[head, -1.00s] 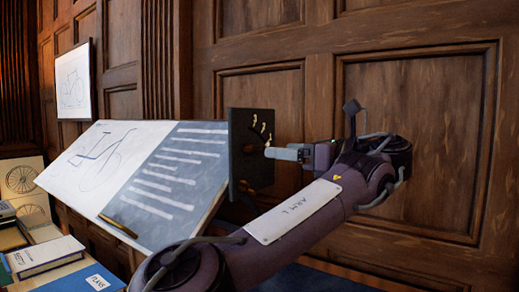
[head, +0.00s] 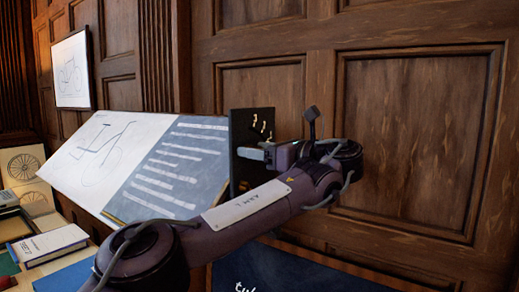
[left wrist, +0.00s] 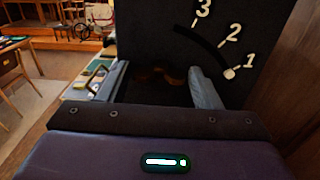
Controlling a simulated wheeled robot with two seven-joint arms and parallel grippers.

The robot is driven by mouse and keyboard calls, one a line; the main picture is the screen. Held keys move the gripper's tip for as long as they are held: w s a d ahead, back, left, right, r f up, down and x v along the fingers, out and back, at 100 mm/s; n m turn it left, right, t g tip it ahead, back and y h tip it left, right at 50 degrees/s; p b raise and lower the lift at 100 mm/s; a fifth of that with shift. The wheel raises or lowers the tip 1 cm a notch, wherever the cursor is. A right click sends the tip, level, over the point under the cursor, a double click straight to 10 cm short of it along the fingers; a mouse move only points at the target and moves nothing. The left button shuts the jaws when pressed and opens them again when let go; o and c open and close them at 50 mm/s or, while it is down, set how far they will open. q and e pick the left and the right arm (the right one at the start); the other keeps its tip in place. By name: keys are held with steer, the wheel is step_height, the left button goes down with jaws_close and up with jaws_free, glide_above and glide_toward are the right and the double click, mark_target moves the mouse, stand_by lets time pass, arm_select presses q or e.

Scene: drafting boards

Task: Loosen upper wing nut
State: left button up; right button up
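A black plate (head: 268,118) with a pale numbered scale stands at the right edge of the tilted drafting board (head: 150,160). In the left wrist view the plate (left wrist: 150,30) shows 3, 2, 1, a curved slot and a pale pointer tip near 1. A brown wing nut (left wrist: 152,73) lies below the scale, in shadow between my fingers. In the head view that spot is covered by my left gripper (head: 252,153). My left gripper (left wrist: 157,84) is open, its fingers apart on either side of the nut; contact cannot be told. My right gripper is not in view.
A brown part (head: 243,186) shows low on the plate, below my gripper. Books (head: 47,243) lie on a table at the lower left. A panelled wooden wall (head: 415,130) stands close behind my left arm. A framed bicycle drawing (head: 70,72) hangs at the left.

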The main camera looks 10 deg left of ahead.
arm_select(q)
steer(key=c, duration=0.6)
steer(key=shift+n+b, duration=2.5)
steer(key=shift+n, duration=0.8)
steer(key=shift+s, duration=0.1)
steer(key=o, duration=1)
steer(key=shift+c, duration=0.2)
steer(key=b+v, duration=0.1)
steer(key=v, duration=0.7)
